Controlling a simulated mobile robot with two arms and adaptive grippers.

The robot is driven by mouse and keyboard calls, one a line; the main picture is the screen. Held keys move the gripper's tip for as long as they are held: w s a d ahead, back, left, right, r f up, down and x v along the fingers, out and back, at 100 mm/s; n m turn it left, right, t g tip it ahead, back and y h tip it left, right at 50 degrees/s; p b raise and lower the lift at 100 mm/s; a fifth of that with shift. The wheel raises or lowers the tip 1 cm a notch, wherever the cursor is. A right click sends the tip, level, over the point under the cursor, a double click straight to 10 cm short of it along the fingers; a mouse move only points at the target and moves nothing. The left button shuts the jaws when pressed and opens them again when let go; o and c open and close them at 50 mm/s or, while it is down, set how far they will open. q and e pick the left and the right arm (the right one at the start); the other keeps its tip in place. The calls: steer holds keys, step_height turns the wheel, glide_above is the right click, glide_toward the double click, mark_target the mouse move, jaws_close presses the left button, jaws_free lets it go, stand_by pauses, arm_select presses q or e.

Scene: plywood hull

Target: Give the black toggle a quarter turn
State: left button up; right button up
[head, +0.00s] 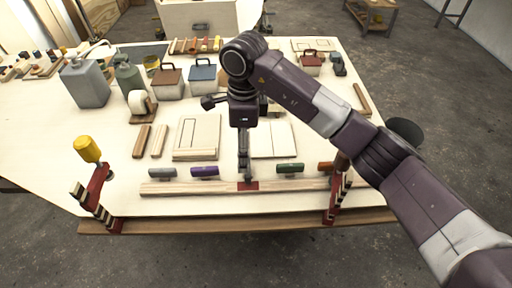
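A row of toggles stands along a long wooden rail (180,188) at the table's front edge: a grey toggle (162,173), a purple toggle (204,171), a green toggle (290,168) and an orange-red toggle (326,166). My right gripper (245,178) points straight down between the purple and green ones, its tips at a small red plate (249,186) on the rail. I cannot make out the black toggle; the gripper covers that spot. The fingers look close together, but whether they are shut on something cannot be seen. My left gripper is not in view.
A red clamp with a yellow handle (88,149) stands at the rail's left, another red clamp (335,200) at its right. Behind are flat boards (197,138), a tape roll (138,103), a grey jug (86,84) and lidded boxes (168,82).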

steer(key=shift+w+d, duration=0.5)
steer(key=shift+d, duration=0.15)
steer(key=shift+s+f+h, duration=0.1)
steer(key=shift+s+h, duration=0.05)
steer(key=shift+h, duration=0.15)
steer(key=f, duration=0.1)
steer(key=s+f+p, duration=0.1)
steer(key=f+p, duration=0.1)
steer(key=shift+s+a+f, duration=0.1)
steer(key=shift+s+a, duration=0.05)
steer(key=shift+a, duration=0.1)
steer(key=shift+w+d+f+p, duration=0.1)
steer(key=shift+w+f+p, duration=0.05)
steer(key=shift+f, duration=0.5)
steer(key=shift+w+f+p, duration=0.1)
steer(key=shift+f+p, duration=0.05)
steer(key=shift+f, duration=1)
steer(key=c, duration=1.1)
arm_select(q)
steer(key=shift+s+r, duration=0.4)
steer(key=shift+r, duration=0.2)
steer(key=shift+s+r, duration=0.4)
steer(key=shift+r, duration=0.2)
arm_select(e)
steer(key=shift+c, duration=0.3)
